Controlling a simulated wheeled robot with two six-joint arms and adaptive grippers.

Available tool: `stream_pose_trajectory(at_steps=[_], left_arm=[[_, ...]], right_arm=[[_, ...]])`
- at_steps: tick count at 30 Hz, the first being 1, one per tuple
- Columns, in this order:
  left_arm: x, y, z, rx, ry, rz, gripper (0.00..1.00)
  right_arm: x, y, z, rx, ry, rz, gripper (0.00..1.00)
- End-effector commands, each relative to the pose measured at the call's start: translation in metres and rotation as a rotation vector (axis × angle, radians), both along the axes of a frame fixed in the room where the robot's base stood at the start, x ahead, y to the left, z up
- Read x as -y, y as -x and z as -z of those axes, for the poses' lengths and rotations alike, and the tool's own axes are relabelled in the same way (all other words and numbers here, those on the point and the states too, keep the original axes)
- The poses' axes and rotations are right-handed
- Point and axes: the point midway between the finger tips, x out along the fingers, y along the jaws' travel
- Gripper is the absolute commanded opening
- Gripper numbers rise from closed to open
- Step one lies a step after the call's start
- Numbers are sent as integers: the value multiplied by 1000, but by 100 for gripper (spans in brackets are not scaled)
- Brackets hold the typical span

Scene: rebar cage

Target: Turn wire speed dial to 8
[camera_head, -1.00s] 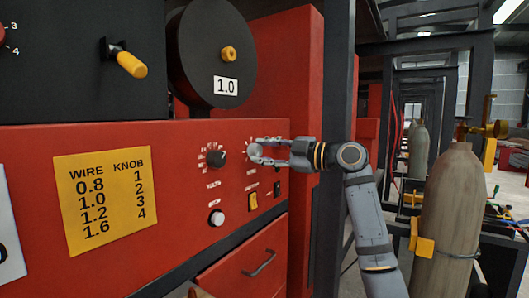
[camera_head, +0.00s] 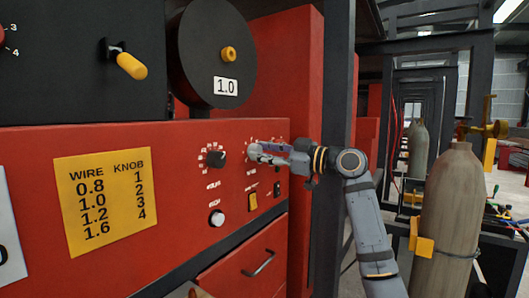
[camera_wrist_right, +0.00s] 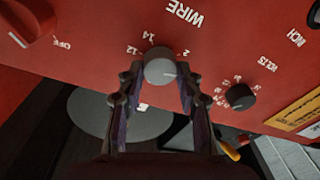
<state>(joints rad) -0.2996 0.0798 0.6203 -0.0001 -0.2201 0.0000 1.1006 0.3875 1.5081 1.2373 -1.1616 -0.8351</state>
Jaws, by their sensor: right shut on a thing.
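The wire speed dial is a round grey knob (camera_wrist_right: 159,66) on the red panel, under upside-down "WIRE" lettering in the right wrist view. My right gripper (camera_wrist_right: 160,80) has one finger on each side of it and is shut on it. A pale mark shows on the right part of the knob's face. Printed numbers 12, 14 and 2 show around it; others are hidden by the fingers. In the head view my right gripper (camera_head: 263,152) reaches in from the right and its fingers mostly hide the dial. My left gripper is not in view.
A black volts knob (camera_head: 216,158) sits left of the dial, with a white round knob (camera_head: 217,218) and a yellow switch (camera_head: 252,201) below. A red switch (camera_wrist_right: 30,18) with "OFF" shows in the wrist view. Gas cylinders (camera_head: 449,205) stand at right.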

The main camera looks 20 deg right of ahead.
Motion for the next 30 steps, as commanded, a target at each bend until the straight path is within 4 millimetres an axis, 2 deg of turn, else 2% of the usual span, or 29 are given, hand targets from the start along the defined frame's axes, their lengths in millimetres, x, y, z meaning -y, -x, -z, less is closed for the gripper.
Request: stream_pose_trajectory(at_steps=[17,30], left_arm=[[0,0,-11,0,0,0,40],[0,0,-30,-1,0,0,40]], right_arm=[[1,0,0,-336,-430,1,4],[1,-1,0,-595,-759,1,4]])
